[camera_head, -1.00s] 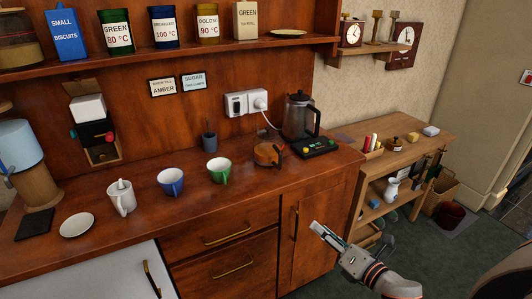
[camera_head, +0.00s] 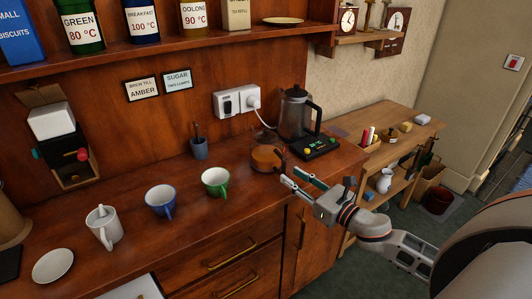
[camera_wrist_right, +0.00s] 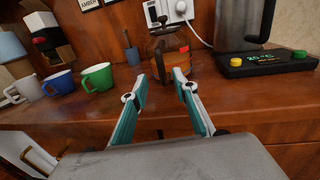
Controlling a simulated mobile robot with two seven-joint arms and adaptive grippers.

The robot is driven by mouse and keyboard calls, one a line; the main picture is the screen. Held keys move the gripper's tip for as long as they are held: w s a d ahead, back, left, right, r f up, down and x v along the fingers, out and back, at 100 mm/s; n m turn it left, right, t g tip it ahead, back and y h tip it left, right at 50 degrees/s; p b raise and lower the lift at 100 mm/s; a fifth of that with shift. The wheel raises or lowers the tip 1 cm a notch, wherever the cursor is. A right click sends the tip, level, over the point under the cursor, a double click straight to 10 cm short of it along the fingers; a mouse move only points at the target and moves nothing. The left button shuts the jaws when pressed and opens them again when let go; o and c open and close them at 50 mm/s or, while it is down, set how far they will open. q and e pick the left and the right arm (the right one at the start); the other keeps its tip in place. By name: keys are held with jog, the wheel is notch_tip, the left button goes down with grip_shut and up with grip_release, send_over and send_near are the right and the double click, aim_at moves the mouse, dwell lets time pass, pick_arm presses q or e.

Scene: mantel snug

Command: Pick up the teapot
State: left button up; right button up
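The teapot (camera_head: 266,158) is a small, round, amber-brown pot with a dark handle. It stands upright on the wooden counter, left of the kettle. It also shows in the right wrist view (camera_wrist_right: 174,62), just beyond my fingertips, with its dark handle towards me. My right gripper (camera_head: 289,177) is open and empty in front of the teapot, near the counter's front edge. In the right wrist view its two fingers (camera_wrist_right: 160,77) are spread and apart from the pot. My left gripper is not in view.
A kettle (camera_head: 295,114) stands on a black base (camera_head: 316,148) close to the right of the teapot. A green cup (camera_head: 215,181), a blue cup (camera_head: 161,200) and a white mug (camera_head: 103,228) stand to the left. A shelf (camera_head: 150,57) with canisters runs above.

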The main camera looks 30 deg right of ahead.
aim_at(283, 170)
jog(key=x, duration=0.4)
jog(key=shift+d+p, duration=0.2)
jog(key=shift+p, duration=0.1)
jog(key=shift+w+a, duration=0.2)
jog(key=shift+w, duration=0.45)
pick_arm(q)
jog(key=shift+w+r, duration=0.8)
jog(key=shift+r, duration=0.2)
pick_arm(e)
jog(key=shift+f, duration=0.1)
grip_shut()
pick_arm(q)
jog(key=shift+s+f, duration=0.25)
